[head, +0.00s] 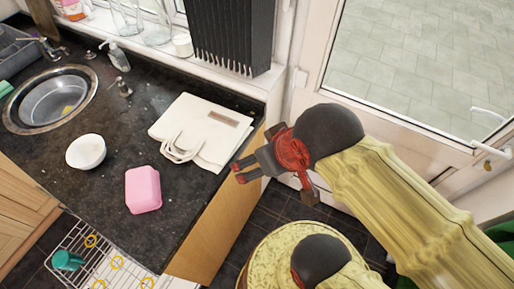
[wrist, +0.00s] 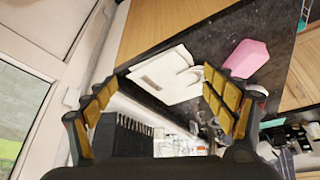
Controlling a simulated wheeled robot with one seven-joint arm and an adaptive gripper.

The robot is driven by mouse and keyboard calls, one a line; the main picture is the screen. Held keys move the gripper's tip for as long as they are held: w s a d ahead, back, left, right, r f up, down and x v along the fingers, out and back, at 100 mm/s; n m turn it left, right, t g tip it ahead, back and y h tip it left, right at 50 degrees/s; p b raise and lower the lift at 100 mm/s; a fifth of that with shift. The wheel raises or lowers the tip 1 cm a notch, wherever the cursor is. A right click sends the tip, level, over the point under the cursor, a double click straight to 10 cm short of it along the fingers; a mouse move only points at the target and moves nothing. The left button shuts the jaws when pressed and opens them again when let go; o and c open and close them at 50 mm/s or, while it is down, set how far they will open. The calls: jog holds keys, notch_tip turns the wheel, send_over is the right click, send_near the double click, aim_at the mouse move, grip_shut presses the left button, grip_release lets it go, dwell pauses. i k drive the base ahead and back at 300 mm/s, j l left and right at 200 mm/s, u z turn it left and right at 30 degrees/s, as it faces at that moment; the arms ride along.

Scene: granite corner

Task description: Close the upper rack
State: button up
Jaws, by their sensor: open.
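The upper rack (head: 88,255) is a white wire rack with yellow rings at the bottom left of the head view. It stands pulled out below the counter, and its lower part is cut off by the picture edge. A teal cup (head: 68,260) sits in it. My gripper (head: 240,172) is to the right of the rack and higher up, by the counter's right end, and apart from the rack. In the wrist view my gripper (wrist: 160,82) has its two yellow-padded fingers spread with nothing held between them. I cannot make out the rack clearly there.
The dark counter (head: 100,205) holds a pink box (head: 143,190), a white bowl (head: 86,151), a folded white bag (head: 200,132) and a sink (head: 50,100). A wooden end panel (head: 215,235) lies between my gripper and the rack. A white door (head: 400,125) stands at right.

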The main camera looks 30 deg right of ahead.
aim_at(141, 283)
jog(key=j+u, duration=0.15)
jog(key=u, duration=0.25)
jog(key=j+u, duration=0.15)
jog(key=u, duration=0.2)
jog(key=j+u, duration=0.15)
jog(key=u, duration=0.25)
jog(key=j+u, duration=0.15)
jog(key=u, duration=0.25)
jog(key=i+j, duration=0.1)
jog(key=j, duration=0.3)
jog(key=i+j, duration=0.1)
jog(key=j, duration=0.3)
jog(key=i+j+z, duration=0.1)
jog(key=i, duration=0.3)
